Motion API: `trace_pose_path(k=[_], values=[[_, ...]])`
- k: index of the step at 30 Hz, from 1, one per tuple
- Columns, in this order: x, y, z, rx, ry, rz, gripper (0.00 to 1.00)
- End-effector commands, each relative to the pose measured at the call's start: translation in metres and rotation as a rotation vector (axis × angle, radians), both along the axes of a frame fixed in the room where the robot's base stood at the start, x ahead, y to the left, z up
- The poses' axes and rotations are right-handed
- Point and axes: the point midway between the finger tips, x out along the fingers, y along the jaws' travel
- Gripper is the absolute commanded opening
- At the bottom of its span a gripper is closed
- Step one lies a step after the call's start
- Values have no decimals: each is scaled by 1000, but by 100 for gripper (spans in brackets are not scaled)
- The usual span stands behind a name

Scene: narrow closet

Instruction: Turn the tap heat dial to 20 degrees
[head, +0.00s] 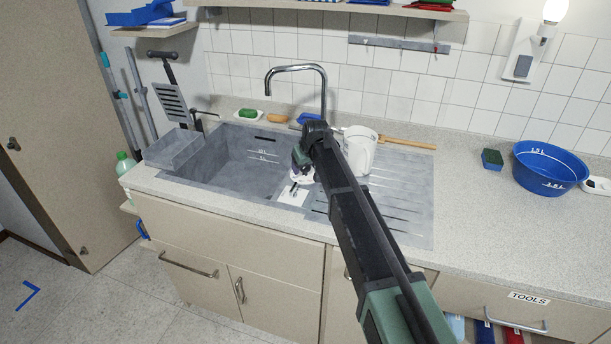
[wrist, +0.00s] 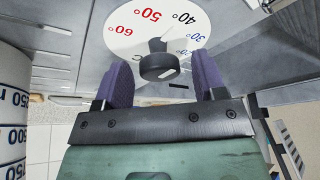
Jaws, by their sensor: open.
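The tap heat dial (wrist: 185,20) shows in the wrist view as a white disc with red 60 and 50, black 40 and blue 30; the blue marks beyond 30 are partly out of clear sight. Its dark knob (wrist: 158,62) stands out from the middle. The knob's exact setting is hard to read. My gripper (wrist: 162,66) is open, with purple fingers on either side of the knob and gaps to both. In the head view my gripper (head: 301,163) is over the sink's right edge, and part of the white dial (head: 302,177) shows beneath it.
The white measuring jug (head: 360,152) stands close to the right of my gripper; its marked side fills the wrist view's left edge (wrist: 12,135). The tap (head: 324,90) rises behind. The sink basin (head: 225,160) lies left. A blue bowl (head: 548,170) stands far right.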

Motion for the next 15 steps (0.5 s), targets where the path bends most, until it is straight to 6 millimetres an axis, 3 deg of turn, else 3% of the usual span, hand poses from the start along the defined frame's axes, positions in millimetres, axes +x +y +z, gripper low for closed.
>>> trace_pose_path(k=[5,15], values=[[0,0,2,0,0,0,64],[0,0,2,0,0,1,16]])
